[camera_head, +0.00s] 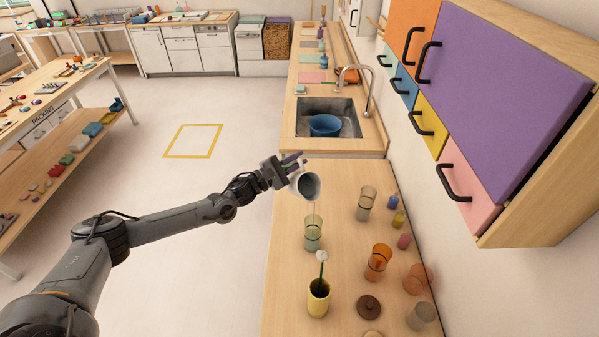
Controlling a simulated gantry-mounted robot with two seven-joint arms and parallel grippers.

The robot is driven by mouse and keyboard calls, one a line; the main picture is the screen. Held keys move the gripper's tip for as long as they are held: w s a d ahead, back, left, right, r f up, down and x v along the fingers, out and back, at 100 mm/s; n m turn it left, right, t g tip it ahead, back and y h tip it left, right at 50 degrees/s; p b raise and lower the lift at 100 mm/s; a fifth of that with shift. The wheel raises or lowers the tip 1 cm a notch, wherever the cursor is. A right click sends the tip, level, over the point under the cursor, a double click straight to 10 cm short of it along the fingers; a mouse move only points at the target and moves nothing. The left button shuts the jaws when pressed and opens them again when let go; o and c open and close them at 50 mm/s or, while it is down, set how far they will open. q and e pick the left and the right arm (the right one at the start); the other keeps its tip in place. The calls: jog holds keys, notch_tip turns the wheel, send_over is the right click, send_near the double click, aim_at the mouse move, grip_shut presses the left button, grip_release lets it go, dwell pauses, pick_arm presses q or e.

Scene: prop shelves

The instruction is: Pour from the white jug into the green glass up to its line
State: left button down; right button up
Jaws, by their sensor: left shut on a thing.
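The white jug (304,183) is tilted over the near counter, with its open mouth facing down and right. My left gripper (292,166) is shut on the jug from its left side and holds it above the counter. The green glass (312,230) stands upright on the counter just below the jug. A thin pale stream seems to run from the jug's mouth down into the glass. The glass's lower part looks paler; its level against the line is too small to tell. My right gripper is out of view.
Clear glass (365,200), orange glass (378,262) and yellow vase (318,300) with a white flower stand near the green glass. Small coloured jars are at right. A sink (345,112) with a blue bowl (325,125) is behind. Wall cabinets (500,85) overhang the right.

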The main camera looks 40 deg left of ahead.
pick_arm(q)
jog(key=shift+r, duration=0.1)
dwell(0.5)
jog(key=shift+d+m, duration=0.1)
jog(key=shift+m, duration=0.2)
dwell(0.5)
jog(key=shift+b, duration=0.3)
dwell(0.4)
jog(key=shift+d, duration=0.15)
dwell(0.8)
jog(key=shift+s+d+m+b, duration=0.2)
jog(key=shift+d+m+b, duration=0.1)
jog(key=shift+m+b, duration=0.4)
dwell(1.7)
dwell(0.5)
dwell(0.9)
